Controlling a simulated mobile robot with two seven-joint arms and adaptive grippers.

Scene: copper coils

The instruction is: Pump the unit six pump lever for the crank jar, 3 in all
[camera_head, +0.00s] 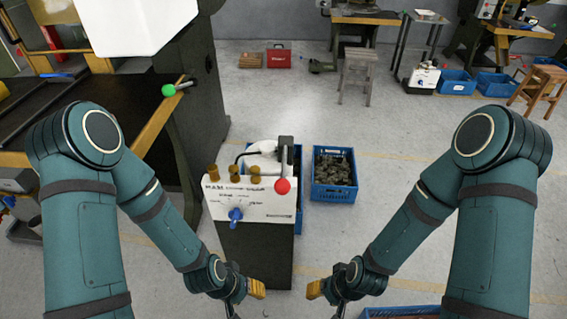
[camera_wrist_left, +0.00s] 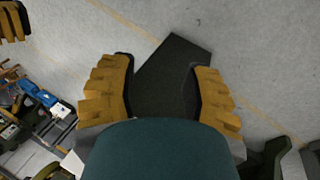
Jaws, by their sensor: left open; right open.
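A unit with a white slanted panel (camera_head: 252,206) stands on a dark pedestal in front of me. The panel lettering is too small to read surely. My left gripper (camera_head: 245,288) is below the panel, in front of the pedestal, apart from the lever. In the left wrist view its yellow fingers (camera_wrist_left: 160,92) are spread with nothing between them. My right gripper (camera_head: 328,290) is open and empty, right of the pedestal. No jar is recognisable.
Several brass cylinders (camera_head: 232,172) top the panel. Floor (camera_head: 400,170) at right is clear.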

